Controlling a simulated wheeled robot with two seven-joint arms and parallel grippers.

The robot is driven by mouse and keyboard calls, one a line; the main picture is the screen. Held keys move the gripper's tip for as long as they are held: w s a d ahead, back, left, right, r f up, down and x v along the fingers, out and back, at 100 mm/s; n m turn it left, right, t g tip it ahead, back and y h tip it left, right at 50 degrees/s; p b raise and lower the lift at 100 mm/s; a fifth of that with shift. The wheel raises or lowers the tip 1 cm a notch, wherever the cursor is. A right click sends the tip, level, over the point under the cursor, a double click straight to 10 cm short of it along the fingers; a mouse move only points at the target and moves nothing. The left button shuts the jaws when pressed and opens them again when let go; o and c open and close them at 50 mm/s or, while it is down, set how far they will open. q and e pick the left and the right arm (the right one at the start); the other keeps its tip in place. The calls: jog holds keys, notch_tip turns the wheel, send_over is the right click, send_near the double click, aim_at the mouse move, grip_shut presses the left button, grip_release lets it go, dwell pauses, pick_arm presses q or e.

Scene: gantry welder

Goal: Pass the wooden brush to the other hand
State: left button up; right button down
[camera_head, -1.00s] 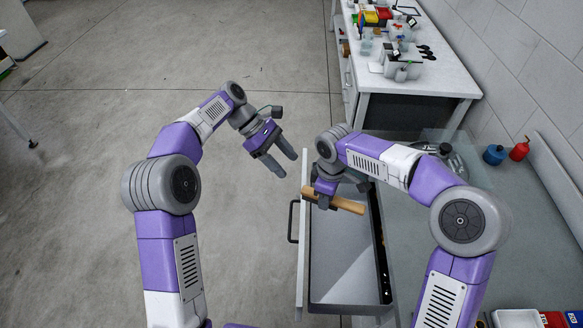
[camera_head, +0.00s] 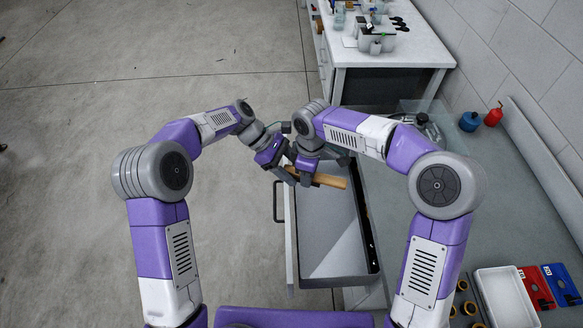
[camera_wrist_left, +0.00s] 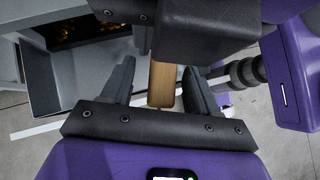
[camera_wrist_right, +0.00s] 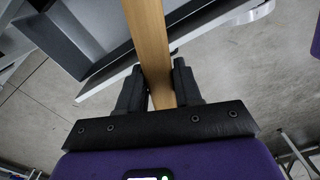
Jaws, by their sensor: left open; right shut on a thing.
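The wooden brush (camera_head: 330,181) is held above the open drawer, its free part pointing right in the head view. My right gripper (camera_head: 308,178) is shut on it. The right wrist view shows the brush's wooden body (camera_wrist_right: 150,45) between the right fingers (camera_wrist_right: 160,88). My left gripper (camera_head: 288,178) is open, close beside the right one. In the left wrist view, the end of the brush (camera_wrist_left: 162,84) lies between the spread left fingers (camera_wrist_left: 160,85), with gaps on both sides. The bristles cannot be made out.
The open drawer (camera_head: 335,278) is below the grippers. A bench (camera_head: 400,48) with tools stands at the back. On the right worktop are a blue bottle (camera_head: 470,121), a red bottle (camera_head: 493,115), a white tray (camera_head: 507,298) and red and blue boxes. Floor at left is clear.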

pick_arm(q)
grip_shut()
pick_arm(e)
jog(key=c, duration=0.7)
grip_release()
